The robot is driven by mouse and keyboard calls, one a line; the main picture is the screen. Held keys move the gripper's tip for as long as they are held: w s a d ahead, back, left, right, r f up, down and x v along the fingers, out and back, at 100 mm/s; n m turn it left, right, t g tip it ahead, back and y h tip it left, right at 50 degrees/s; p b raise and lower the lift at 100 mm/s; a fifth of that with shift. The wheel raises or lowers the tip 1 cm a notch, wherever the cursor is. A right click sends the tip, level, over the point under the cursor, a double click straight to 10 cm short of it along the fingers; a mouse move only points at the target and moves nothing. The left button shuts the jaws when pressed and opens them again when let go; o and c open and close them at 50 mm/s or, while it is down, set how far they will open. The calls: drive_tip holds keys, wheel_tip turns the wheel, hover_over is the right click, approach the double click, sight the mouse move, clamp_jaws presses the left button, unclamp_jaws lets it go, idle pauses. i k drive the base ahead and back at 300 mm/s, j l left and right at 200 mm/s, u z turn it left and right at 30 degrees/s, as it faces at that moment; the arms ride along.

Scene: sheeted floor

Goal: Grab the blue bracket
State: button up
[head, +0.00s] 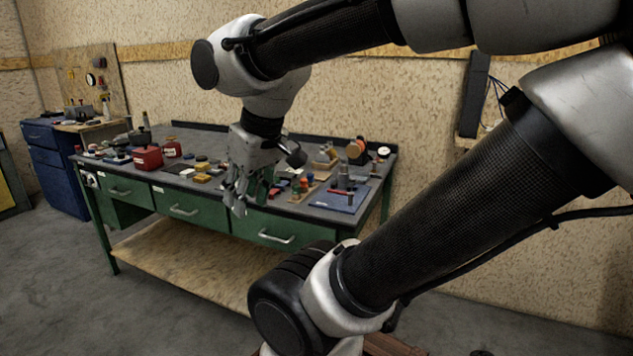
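My gripper (243,198) hangs from my arm, pointing down, in the middle of the head view. It appears in front of the front edge of the workbench (225,192). Its fingers look spread apart, with nothing seen between them. I cannot make out a blue bracket for sure among the small items on the bench. My gripper hides part of the benchtop behind it.
The green bench has drawers and a lower wooden shelf (190,270). Red boxes (148,158) stand at its left, yellow pieces (202,177) near the middle. A blue mat (342,201) lies at the right, beside several small parts. Blue cabinet (55,165) stands far left.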

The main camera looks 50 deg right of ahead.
sight(281, 186)
drive_tip(key=z, duration=1.2)
